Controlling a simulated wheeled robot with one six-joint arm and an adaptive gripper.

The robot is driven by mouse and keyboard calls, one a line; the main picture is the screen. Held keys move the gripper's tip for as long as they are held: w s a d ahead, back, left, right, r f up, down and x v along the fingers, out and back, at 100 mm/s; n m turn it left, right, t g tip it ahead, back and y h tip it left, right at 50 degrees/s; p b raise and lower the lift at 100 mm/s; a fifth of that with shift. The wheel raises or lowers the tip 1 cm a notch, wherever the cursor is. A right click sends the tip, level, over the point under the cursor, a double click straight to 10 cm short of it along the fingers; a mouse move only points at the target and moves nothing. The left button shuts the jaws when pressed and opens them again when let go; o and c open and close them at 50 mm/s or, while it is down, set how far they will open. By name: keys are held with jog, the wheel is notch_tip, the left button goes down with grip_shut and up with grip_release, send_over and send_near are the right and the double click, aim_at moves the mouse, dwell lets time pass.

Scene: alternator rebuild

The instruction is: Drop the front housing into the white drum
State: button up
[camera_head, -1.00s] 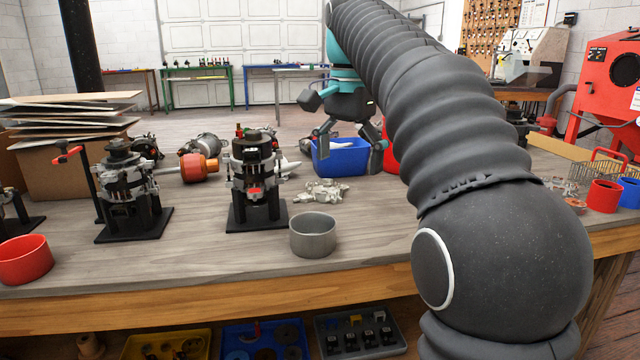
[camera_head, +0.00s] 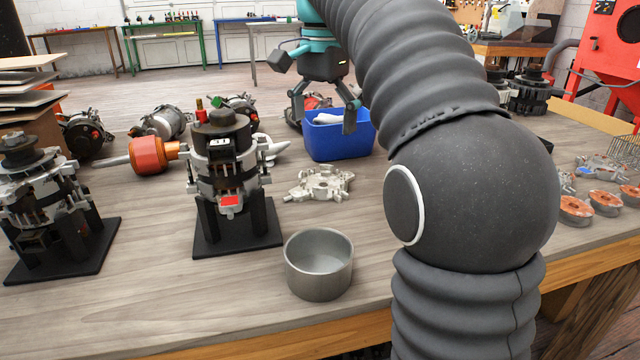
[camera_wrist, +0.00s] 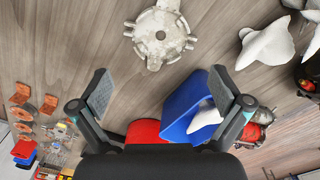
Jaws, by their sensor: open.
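The front housing looks to be the pale silver cast piece with lugs (camera_head: 320,184) lying flat on the bench. It also shows at the top of the wrist view (camera_wrist: 160,35), ahead of my fingertips and apart from them. My gripper (camera_head: 324,112) is open and empty, with its fingers spread beside and over the blue bin; it also shows in the wrist view (camera_wrist: 160,90). I see no clearly white drum. A round, open grey metal pot (camera_head: 319,268) stands at the bench's front, nearer than the housing, and looks empty.
A blue bin (camera_head: 338,140) holding something white stands behind the housing. An alternator on a black stand (camera_head: 228,170) is to its left, another stand (camera_head: 45,205) farther left. An orange-ended tool (camera_head: 150,155) lies between them. Copper-coloured rings (camera_head: 605,200) lie right. Bench around the pot is clear.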

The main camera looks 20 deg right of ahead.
aim_at(322, 167)
notch_tip(322, 167, down, 10)
jog(key=shift+f+b, duration=0.2)
jog(key=shift+b, duration=1.05)
jog(key=c, duration=1.3)
jog(key=shift+o, duration=0.2)
jog(key=shift+r, duration=0.1)
jog(key=shift+r, duration=0.55)
notch_tip(322, 167, up, 3)
jog(key=shift+w+f+p, duration=0.1)
jog(key=shift+p, duration=0.6)
jog(key=w+d+r+p, duration=0.3)
jog(key=d+r, duration=0.4)
jog(key=d, duration=0.3)
jog(key=shift+w+d, duration=0.4)
jog(key=shift+w, duration=0.05)
